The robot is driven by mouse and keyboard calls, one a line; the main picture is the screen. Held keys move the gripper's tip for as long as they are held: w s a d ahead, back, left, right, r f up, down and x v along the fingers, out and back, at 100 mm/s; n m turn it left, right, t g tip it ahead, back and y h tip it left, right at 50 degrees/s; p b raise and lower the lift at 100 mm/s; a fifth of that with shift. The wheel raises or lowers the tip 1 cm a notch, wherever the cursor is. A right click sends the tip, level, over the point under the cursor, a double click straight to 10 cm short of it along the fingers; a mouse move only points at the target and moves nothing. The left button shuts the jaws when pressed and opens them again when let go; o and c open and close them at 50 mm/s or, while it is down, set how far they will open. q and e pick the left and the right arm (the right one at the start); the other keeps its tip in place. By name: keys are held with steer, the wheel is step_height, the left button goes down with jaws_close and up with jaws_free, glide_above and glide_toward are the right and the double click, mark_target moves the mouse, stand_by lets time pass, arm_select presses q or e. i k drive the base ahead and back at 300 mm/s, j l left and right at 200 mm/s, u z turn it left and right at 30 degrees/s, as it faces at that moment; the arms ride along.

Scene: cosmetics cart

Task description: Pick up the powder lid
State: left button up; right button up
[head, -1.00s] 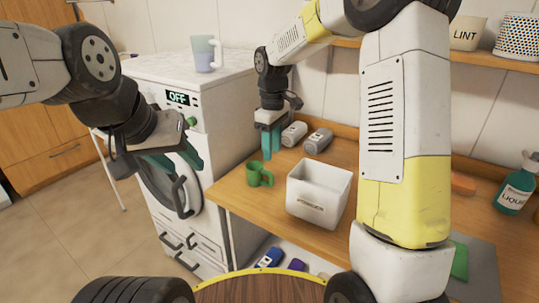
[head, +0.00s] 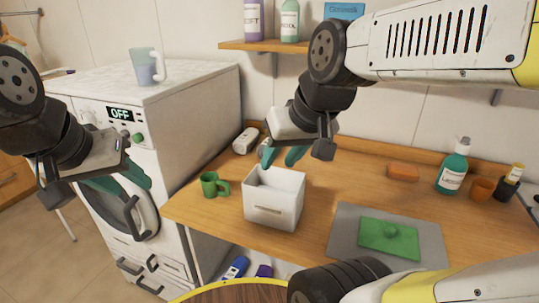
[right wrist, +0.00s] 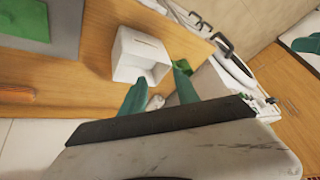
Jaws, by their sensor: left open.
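A flat green rectangular piece with a small knob in its middle, apparently the powder lid (head: 388,240), lies on a grey mat (head: 343,225) at the right of the counter. Its corner also shows at the top left of the right wrist view (right wrist: 28,18). An open white box (head: 273,212) stands left of the mat. My right gripper (head: 283,157) is open and empty above the box's back edge; its parted fingers also show in the right wrist view (right wrist: 163,72). My left gripper (head: 128,184) is open and empty in front of the washing machine.
A green mug (head: 210,185) stands left of the box. A white bottle (head: 245,140) lies behind. An orange bar (head: 403,173), a teal bottle (head: 453,167) and cups (head: 482,189) line the back right. A shelf (head: 270,46) hangs above. The counter between box and orange bar is clear.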

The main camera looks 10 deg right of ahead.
mark_target(382, 237)
steer(key=z, duration=0.4)
steer(key=l+z, duration=0.1)
steer(key=z, duration=0.75)
steer(key=l+z, duration=0.15)
steer(key=z, duration=0.3)
steer(key=u, duration=1.25)
steer(key=j+z, duration=0.95)
steer(key=k+j+z, duration=0.2)
steer(key=j+z, duration=0.25)
